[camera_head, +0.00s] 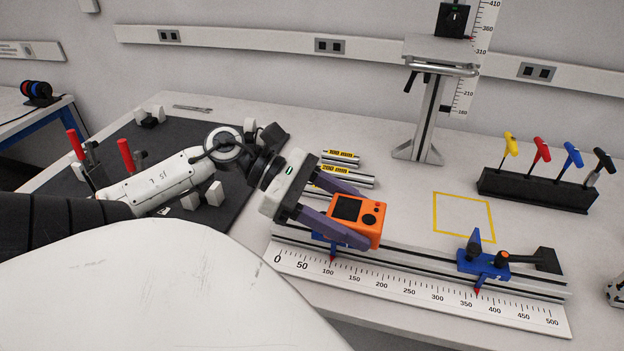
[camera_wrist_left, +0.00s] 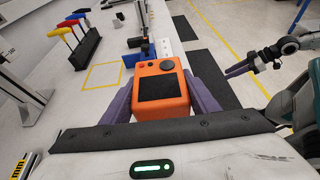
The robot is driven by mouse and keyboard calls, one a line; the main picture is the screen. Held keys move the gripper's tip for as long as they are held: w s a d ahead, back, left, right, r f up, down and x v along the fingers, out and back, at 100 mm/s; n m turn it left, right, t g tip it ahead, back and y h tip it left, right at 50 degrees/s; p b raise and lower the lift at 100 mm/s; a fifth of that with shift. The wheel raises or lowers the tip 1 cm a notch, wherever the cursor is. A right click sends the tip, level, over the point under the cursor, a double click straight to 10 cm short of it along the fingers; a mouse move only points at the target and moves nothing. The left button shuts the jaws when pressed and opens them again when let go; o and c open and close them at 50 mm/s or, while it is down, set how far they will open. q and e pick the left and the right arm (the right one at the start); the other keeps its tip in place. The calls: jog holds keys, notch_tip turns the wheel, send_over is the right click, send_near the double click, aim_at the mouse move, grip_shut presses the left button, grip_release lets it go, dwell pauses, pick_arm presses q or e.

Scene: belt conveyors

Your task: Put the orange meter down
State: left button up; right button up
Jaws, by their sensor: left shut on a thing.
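The orange meter (camera_head: 366,232), a small box with a dark screen and a round dark knob, is held between the purple fingers of my left gripper (camera_head: 352,212). It hangs over the left part of the ruler rail; the gap beneath it is hard to judge. In the left wrist view the meter (camera_wrist_left: 161,80) sits between both fingers, screen facing the camera. A yellow square outline (camera_head: 434,212) on the table is empty, to the right of the meter. My right gripper (camera_wrist_left: 245,68) shows at the right of the left wrist view; its opening is unclear.
The rail with a long scale (camera_head: 400,285) runs along the front, with a blue slider (camera_head: 470,262). Behind are marked metal bars (camera_head: 345,178), a height gauge stand (camera_head: 425,125) and a black rack (camera_head: 535,190) of coloured hex keys. A dark mat with clamps lies left.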

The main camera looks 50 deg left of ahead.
pick_arm(q)
jog(key=w+d, duration=0.2)
jog(key=d, duration=0.7)
jog(key=shift+w+d+r, duration=0.15)
jog(key=shift+d+r, duration=0.15)
